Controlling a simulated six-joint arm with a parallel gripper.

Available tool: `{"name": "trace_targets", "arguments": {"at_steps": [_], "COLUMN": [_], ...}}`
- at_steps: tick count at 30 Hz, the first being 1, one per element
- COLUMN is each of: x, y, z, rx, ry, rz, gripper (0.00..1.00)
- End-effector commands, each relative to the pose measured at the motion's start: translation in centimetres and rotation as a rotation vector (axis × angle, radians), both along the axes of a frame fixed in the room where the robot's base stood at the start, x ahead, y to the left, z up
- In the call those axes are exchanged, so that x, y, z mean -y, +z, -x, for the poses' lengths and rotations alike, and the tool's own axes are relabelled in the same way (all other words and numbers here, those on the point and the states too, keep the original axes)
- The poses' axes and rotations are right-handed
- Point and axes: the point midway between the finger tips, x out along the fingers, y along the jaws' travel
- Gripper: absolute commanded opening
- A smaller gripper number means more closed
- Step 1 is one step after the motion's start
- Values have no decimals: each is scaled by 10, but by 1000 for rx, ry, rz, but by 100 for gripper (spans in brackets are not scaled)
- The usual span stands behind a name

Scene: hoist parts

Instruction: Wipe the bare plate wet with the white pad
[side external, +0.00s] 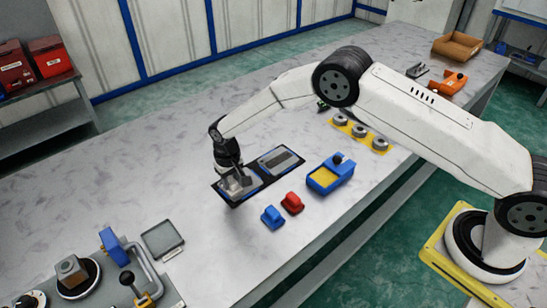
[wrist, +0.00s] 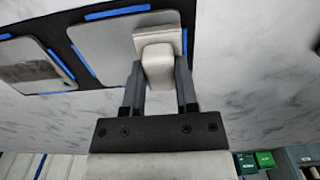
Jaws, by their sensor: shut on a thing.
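My gripper (side external: 232,170) is shut on the white pad (wrist: 158,42), its two fingers either side of the pad's narrower grip. It holds the pad over one edge of a light grey plate (wrist: 100,50) in the wrist view; whether the pad touches the plate I cannot tell. A second plate (side external: 281,159) lies beside it, with a darker grey area inside a paler rim; it also shows at the left in the wrist view (wrist: 30,64). Both plates lie on a black mat (side external: 247,195) with blue strips at their edges. The pad hides part of the nearer plate.
A blue block (side external: 272,216) and a red block (side external: 292,203) stand in front of the mat. A blue tray with a yellow inside (side external: 330,176) is to the right. Ring parts on a yellow strip (side external: 360,134) lie farther back. A flat grey tray (side external: 162,239) lies left.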

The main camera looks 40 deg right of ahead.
Motion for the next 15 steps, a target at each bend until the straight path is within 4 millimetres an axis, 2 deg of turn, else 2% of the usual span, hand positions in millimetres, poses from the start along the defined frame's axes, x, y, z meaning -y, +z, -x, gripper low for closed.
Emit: {"name": "trace_targets", "arguments": {"at_steps": [15], "x": [48], "y": [0], "z": [0], "rx": [-2], "ry": [-2], "rz": [1], "gripper": [0]}}
